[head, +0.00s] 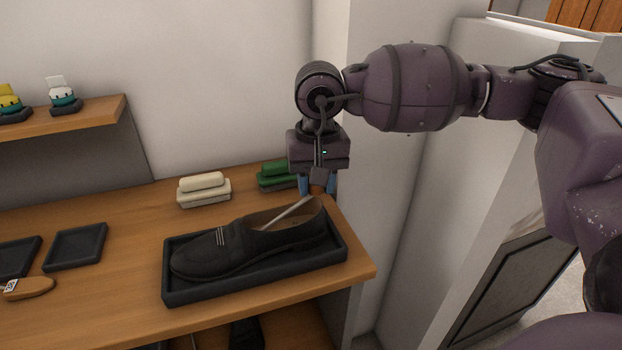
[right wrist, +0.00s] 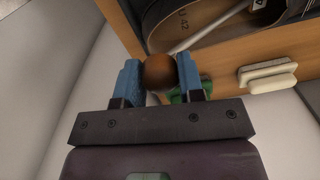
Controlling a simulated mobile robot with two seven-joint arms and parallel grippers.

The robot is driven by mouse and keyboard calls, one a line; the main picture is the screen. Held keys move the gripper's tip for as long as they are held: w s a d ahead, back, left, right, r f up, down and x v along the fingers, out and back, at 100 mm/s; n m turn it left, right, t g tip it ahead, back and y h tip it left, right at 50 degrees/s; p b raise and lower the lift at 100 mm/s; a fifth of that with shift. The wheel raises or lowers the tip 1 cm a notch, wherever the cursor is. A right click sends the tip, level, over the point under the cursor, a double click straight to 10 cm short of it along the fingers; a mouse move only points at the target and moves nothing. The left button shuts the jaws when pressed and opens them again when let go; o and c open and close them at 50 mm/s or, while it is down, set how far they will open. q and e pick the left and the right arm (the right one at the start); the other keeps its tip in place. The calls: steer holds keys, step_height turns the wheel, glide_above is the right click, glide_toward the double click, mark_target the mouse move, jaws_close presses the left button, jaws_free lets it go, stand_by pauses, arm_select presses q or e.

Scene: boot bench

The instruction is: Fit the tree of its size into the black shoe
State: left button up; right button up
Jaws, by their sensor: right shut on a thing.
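The black shoe (head: 225,254) lies in a dark tray at the right end of the bench, its toe to the left. My right gripper (head: 317,188) is above the heel end, shut on the brown round knob (right wrist: 160,70) of a shoe tree. The tree's pale rod (head: 288,213) runs from the knob down into the shoe opening; its front part is hidden inside. My left gripper is not in view.
The dark tray (head: 267,283) is near the bench's right edge. A cream brush (head: 203,190) and a green brush (head: 273,176) stand behind it. Two empty dark trays and a wooden tree piece (head: 28,288) with a label are at left. A pale wall stands at right.

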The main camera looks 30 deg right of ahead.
steer(key=shift+w+a+f, duration=0.2)
steer(key=shift+a+f, duration=0.2)
steer(key=shift+f, duration=0.25)
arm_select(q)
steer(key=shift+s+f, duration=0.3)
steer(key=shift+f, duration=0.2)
arm_select(e)
steer(key=shift+s, duration=0.1)
steer(key=shift+d+r, duration=0.1)
arm_select(q)
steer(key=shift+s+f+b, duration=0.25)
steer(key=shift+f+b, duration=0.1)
steer(key=shift+b, duration=0.1)
arm_select(e)
steer(key=shift+a+f+y, duration=0.2)
steer(key=shift+a+y, duration=0.1)
steer(key=shift+a, duration=0.15)
steer(key=shift+w+a, duration=0.25)
steer(key=shift+w, duration=0.05)
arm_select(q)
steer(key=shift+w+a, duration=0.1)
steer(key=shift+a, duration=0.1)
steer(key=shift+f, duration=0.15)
arm_select(e)
steer(key=o, duration=0.9)
steer(key=shift+d+r, duration=0.1)
